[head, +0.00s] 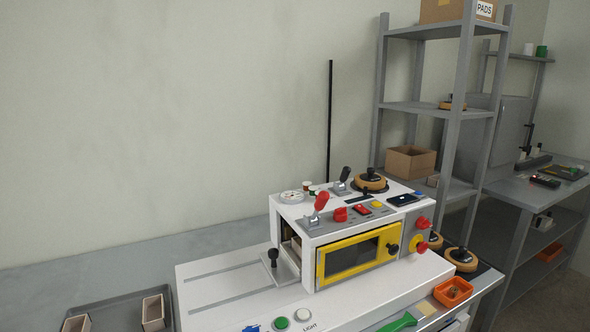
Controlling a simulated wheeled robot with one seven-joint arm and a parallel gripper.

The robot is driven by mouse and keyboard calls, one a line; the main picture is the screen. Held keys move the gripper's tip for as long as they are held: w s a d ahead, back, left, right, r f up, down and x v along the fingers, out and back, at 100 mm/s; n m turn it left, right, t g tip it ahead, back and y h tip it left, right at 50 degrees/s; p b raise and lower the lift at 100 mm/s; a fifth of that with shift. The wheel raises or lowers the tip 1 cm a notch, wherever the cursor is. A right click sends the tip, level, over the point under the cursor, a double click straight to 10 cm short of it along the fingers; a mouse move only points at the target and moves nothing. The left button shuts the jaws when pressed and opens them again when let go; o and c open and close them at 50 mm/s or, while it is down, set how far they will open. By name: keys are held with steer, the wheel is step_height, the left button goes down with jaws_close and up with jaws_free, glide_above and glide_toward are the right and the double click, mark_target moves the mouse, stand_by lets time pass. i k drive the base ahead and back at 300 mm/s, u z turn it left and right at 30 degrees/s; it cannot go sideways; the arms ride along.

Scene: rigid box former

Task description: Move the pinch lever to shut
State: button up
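The white box former machine (355,232) stands on a white base near the middle of the head view. A lever with a red grip (321,201) rises from its top at the front left, leaning slightly. A second lever with a black grip (344,176) stands farther back on the top, also tilted. A black knob (272,255) stands upright on a slide plate at the machine's left opening. No readable label shows which of these is the pinch lever, so I cannot tell its position. My gripper is not in view.
A yellow-framed window (350,256) and red knobs (422,222) are on the machine's front. Green and white buttons (281,323) are on the base. A tray with small boxes (153,312) lies at lower left. An orange bin (453,291) sits at right. Grey shelves (465,110) stand behind.

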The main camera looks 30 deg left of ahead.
mark_target(345, 171)
steer(key=u, duration=0.65)
steer(key=i, duration=0.95)
steer(key=u, duration=0.55)
